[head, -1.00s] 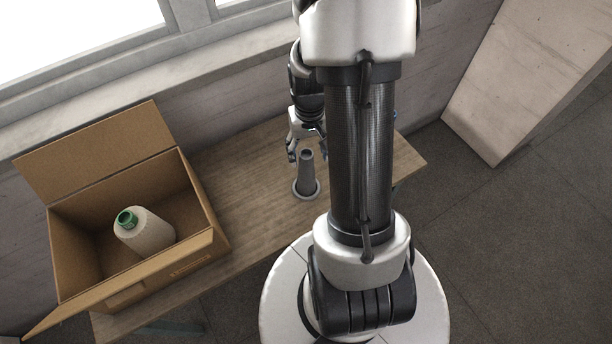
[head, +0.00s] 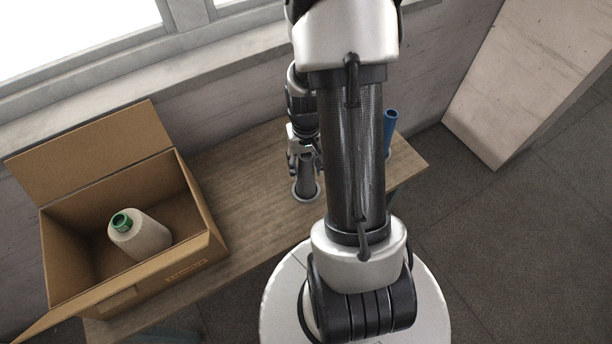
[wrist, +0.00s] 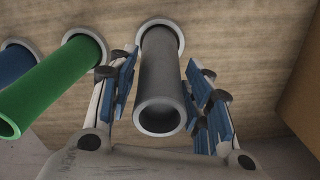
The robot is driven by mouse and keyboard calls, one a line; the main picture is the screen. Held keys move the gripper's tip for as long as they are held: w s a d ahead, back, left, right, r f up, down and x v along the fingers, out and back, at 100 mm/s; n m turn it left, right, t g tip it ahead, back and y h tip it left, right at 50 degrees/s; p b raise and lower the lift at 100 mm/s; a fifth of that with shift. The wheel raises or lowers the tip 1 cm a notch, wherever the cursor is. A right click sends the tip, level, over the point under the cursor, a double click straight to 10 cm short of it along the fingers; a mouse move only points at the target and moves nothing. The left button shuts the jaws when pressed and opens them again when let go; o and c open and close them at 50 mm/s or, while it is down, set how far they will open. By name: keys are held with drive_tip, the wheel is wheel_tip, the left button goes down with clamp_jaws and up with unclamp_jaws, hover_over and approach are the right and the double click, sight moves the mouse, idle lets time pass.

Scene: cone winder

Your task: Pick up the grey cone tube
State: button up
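The grey cone tube (head: 307,180) stands upright on the wooden table in the head view, on a round base. In the wrist view the grey tube (wrist: 160,82) sits between the blue pads of my gripper (wrist: 162,95), its open end toward the camera. A gap shows on each side of the tube, so my gripper is open around it and apart from it. In the head view my gripper (head: 305,165) is at the tube, partly hidden by my arm.
A green tube (wrist: 50,90) and a blue tube (wrist: 14,62) stand left of the grey one in the wrist view. The blue tube (head: 389,130) shows near the table's right end. An open cardboard box (head: 190,262) holding a yarn cone (head: 142,236) is at left on the table (head: 245,205).

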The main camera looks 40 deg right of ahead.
drive_tip(key=c, duration=0.6)
drive_tip(key=shift+c, duration=0.2)
